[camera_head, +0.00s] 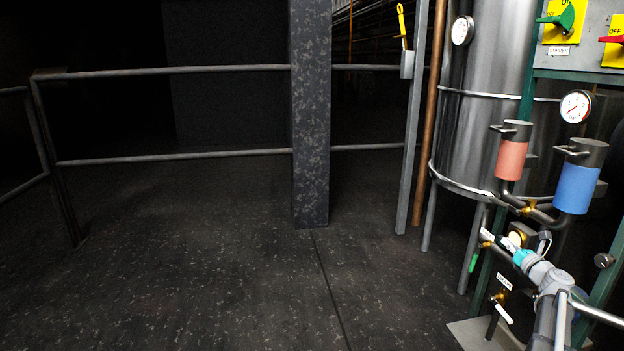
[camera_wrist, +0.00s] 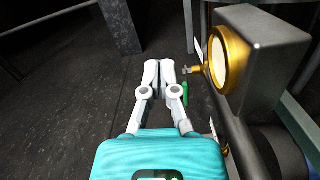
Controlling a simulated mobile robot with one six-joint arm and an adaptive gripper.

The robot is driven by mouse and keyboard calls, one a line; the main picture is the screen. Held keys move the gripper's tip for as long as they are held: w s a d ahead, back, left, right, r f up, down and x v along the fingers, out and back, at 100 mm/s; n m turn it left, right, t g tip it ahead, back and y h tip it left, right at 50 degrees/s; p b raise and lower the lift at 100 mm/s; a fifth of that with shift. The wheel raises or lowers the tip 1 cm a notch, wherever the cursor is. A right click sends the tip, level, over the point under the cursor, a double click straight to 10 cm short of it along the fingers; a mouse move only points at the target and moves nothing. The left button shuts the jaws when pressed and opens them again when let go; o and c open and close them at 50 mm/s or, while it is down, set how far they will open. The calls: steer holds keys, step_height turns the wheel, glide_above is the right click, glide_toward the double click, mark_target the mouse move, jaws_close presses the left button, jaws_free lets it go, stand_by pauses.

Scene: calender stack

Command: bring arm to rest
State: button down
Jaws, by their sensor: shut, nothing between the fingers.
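My gripper (camera_head: 491,239) is at the lower right of the head view, in front of the pipework below the steel tank. In the wrist view my gripper (camera_wrist: 158,66) points away over the dark floor, with its two pale fingers together and nothing between them. A brass-rimmed round gauge on a dark box (camera_wrist: 226,58) stands close to the right of the fingers. A green handle (camera_wrist: 185,93) shows just beyond and to the right of the fingers; I cannot tell whether they touch it.
A steel tank (camera_head: 487,110), a red cylinder (camera_head: 511,160) and a blue cylinder (camera_head: 577,188) stand at the right. Switches (camera_head: 562,18) sit on a panel above. A pillar (camera_head: 311,120) and railing (camera_head: 170,71) stand behind. The floor (camera_head: 200,260) at left is clear.

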steer(key=s+a+f+n+g+y+p, duration=0.1)
steer(key=a+f+n+g+y+p, duration=0.15)
steer(key=a+n, duration=0.65)
steer(key=a+f+n+g+y+p, duration=0.15)
steer(key=a+n+g, duration=0.25)
steer(key=a, duration=1)
steer(key=s+a+f+n+g+y+p, duration=0.1)
steer(key=a+n+g+y+p, duration=0.2)
steer(key=a+n, duration=0.6)
steer(key=s+a+n+g+h+p, duration=0.85)
steer(key=s+a+n, duration=0.65)
steer(key=s+a, duration=0.35)
step_height(320, 180, up, 38)
steer(key=p, duration=3.7)
steer(key=shift+d+g, duration=0.2)
steer(key=shift+g, duration=0.2)
steer(key=shift+y, duration=0.25)
